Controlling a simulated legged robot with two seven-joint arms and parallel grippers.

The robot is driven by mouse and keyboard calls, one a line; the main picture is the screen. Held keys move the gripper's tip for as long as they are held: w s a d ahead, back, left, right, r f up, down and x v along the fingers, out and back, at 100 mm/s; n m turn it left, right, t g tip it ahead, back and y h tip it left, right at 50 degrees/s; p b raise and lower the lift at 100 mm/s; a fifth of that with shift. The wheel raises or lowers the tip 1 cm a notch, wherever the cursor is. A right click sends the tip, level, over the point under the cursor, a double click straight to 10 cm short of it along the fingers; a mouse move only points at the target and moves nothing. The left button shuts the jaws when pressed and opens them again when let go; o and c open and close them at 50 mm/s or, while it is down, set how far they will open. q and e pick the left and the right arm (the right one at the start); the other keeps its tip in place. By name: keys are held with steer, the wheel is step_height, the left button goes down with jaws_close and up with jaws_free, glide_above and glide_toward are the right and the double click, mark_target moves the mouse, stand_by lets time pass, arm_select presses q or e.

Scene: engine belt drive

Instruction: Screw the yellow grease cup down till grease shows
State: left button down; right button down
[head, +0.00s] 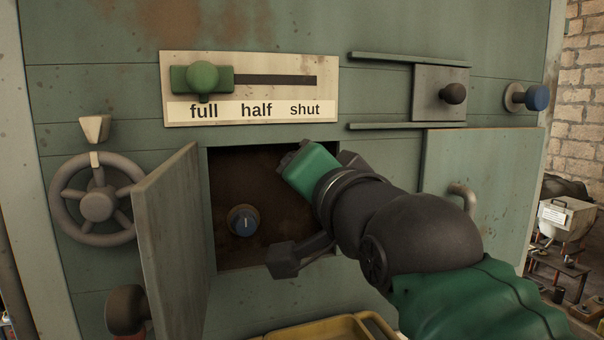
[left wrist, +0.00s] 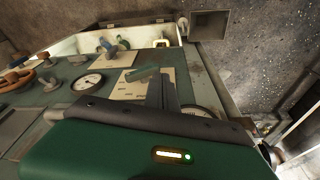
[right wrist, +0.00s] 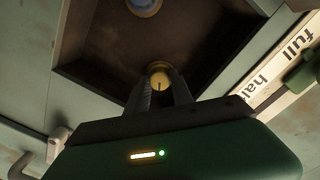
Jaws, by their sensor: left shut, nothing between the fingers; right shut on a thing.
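The yellow grease cup (right wrist: 159,72) shows in the right wrist view, a round cap with a dark line on its face, inside the dark recess. My right gripper (right wrist: 160,88) is shut on it, one finger on each side. In the head view my right gripper (head: 312,170) reaches into the recess (head: 275,165), and its body and arm hide the cup. No grease can be made out around the cup. My left gripper (left wrist: 161,82) shows in the left wrist view, shut and empty, above a green panel with gauges.
A blue-faced knob (head: 243,221) sits in the recess, left of my right gripper. An open door (head: 172,225) stands out at its left edge. A handwheel (head: 97,200), a green slider (head: 203,77) and a sliding bolt (head: 453,93) surround it. A yellow tray (head: 330,328) lies below.

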steer(key=m, duration=0.7)
steer(key=m+p, duration=0.1)
steer(key=m, duration=0.7)
steer(key=f+m+p, duration=0.1)
steer(key=m, duration=0.7)
steer(key=shift+y, duration=0.4)
steer(key=shift+m, duration=0.3)
steer(key=c, duration=1.5)
jaws_free()
steer(key=shift+c, duration=0.2)
steer(key=shift+o, duration=0.8)
steer(key=shift+r, duration=0.15)
steer(key=shift+w+d, duration=0.1)
